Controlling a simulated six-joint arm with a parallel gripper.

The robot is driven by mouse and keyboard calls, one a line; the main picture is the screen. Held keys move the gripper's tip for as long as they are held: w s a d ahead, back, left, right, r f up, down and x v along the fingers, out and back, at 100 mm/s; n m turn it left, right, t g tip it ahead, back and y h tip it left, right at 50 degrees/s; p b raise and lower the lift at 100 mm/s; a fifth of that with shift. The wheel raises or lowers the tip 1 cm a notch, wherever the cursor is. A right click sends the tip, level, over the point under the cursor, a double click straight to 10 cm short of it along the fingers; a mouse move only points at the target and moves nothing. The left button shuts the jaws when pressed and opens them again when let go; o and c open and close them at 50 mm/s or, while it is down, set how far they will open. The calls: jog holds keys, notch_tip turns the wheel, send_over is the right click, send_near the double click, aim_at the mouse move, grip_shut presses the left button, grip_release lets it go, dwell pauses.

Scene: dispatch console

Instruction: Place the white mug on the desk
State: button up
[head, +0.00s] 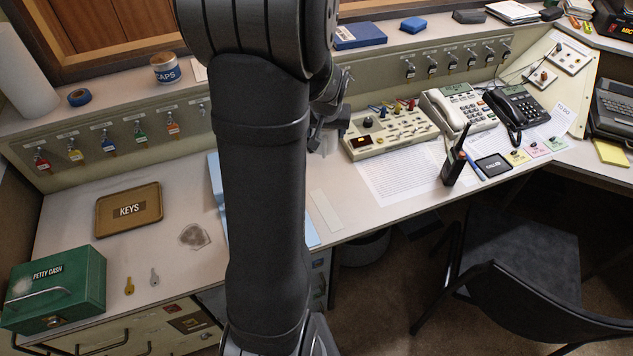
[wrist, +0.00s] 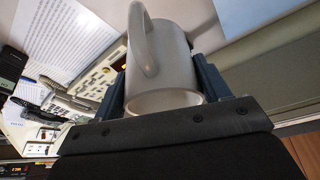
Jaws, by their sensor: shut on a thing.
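The white mug (wrist: 172,62) fills the middle of the wrist view, between the two dark fingers of my gripper (wrist: 160,72). My gripper is shut on it. The mug's handle shows at its upper left, and a round end of the mug is toward the palm. The desk (head: 75,220) runs across the head view, with bare surface on the left.
A green petty cash box (head: 60,290), a keys tray (head: 128,210) and two loose keys lie on the desk's left. A switch console (head: 390,130), a white phone (head: 455,105), a black phone (head: 515,105) and a radio (head: 455,158) stand on the right. A chair (head: 530,260) is in front.

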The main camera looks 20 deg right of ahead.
jog(key=s+d+f+m+g+h, duration=0.1)
jog(key=s+d+f+m, duration=0.1)
jog(key=s+d, duration=0.5)
jog(key=s+d+f+m, duration=0.1)
jog(key=s+d+m, duration=0.1)
jog(key=s, duration=0.9)
jog(key=shift+w+a+f, duration=0.6)
jog(key=shift+w+f, duration=1.15)
jog(key=shift+f, duration=0.15)
jog(key=shift+w+a+f, duration=0.55)
jog(key=shift+w+f, duration=1.2)
jog(key=shift+f, duration=0.1)
jog(key=shift+w+a+f, duration=0.6)
jog(key=shift+w+f, duration=1.15)
jog(key=shift+f, duration=0.15)
jog(key=o, duration=1.2)
jog(key=shift+f, duration=0.15)
jog(key=shift+c, duration=0.2)
jog(key=v, duration=1.2)
jog(key=shift+a, duration=0.2)
